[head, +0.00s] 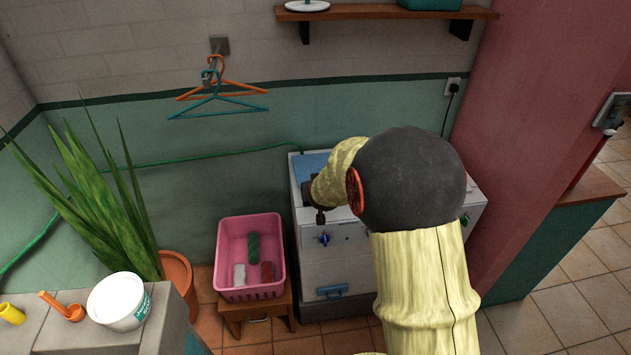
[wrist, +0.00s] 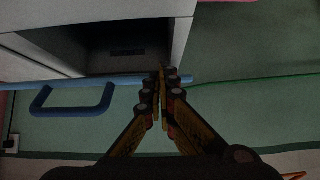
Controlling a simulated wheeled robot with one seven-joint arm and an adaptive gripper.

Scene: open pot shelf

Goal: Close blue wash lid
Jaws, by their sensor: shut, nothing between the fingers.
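The blue wash lid (head: 313,164) stands raised at the back left of the white washing machine (head: 335,245). In the wrist view the lid (wrist: 120,82) shows nearly edge-on as a blue bar, with a blue loop handle (wrist: 72,111) on its wall side. The dark open tub (wrist: 125,48) lies beside it. My gripper (head: 312,192) is over the left part of the machine top, partly hidden by my arm. In the wrist view my gripper (wrist: 163,74) is shut and empty, its tips by the lid's right end. I cannot tell whether they touch.
A pink basket (head: 250,292) on a wooden stool (head: 233,314) stands left of the machine. A green hose (head: 190,157) runs along the wall behind. Hangers (head: 220,93) and a shelf (head: 390,12) are above. A pink wall (head: 545,110) rises at the right.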

